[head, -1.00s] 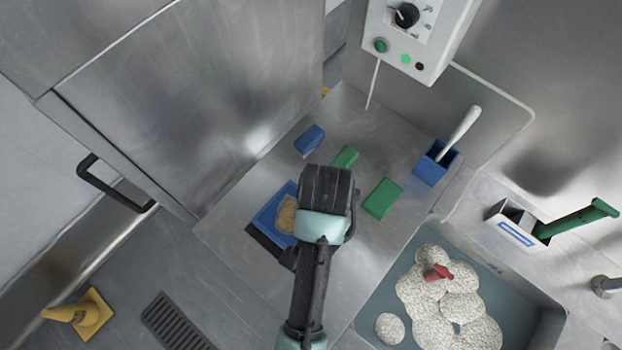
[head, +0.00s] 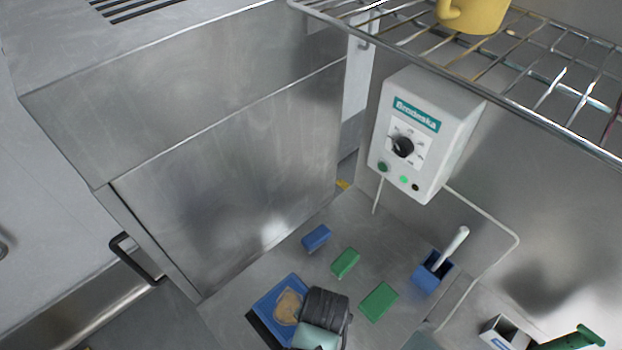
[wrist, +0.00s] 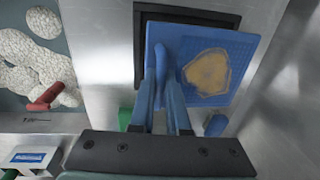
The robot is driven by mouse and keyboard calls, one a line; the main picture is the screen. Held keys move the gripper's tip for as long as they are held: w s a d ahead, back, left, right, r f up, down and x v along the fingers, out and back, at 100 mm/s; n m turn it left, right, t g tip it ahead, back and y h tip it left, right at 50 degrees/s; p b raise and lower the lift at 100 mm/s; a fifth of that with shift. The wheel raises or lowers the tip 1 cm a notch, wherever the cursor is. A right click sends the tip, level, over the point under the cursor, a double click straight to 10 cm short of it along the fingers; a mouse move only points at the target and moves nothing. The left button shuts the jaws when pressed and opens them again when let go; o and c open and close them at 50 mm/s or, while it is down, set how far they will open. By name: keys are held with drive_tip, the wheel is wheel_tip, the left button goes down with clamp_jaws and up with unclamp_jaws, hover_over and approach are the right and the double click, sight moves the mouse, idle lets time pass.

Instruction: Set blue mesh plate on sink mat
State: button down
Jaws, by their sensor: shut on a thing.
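The blue mesh plate (head: 263,309) is a flat blue square with a tan patch on its face. In the head view it is at the lower centre, left of my gripper (head: 322,318). In the wrist view my gripper (wrist: 166,82) is shut on the left edge of the plate (wrist: 238,48), and the tan patch faces the camera. A black frame (wrist: 145,15) shows behind the plate; the gap between them cannot be told. A grey-blue basin surface (wrist: 45,8) with white speckled lumps lies at the left in the wrist view. I cannot make out a separate sink mat.
A blue block (head: 316,237), a green block (head: 345,262) and a green pad (head: 379,301) lie on the steel counter. A blue holder (head: 428,277) with a white handle stands right of them. A control box (head: 425,135) and wire shelf (head: 470,80) are above. A red object (wrist: 46,96) lies in the basin.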

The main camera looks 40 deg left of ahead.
wheel_tip(320, 180, down, 8)
drive_tip(key=shift+r, duration=0.2)
idle(0.3)
drive_tip(key=c, duration=0.9)
unclamp_jaws()
drive_tip(key=r, duration=0.4)
drive_tip(key=d+r, duration=0.1)
drive_tip(key=r, duration=0.7)
drive_tip(key=shift+d, duration=0.2)
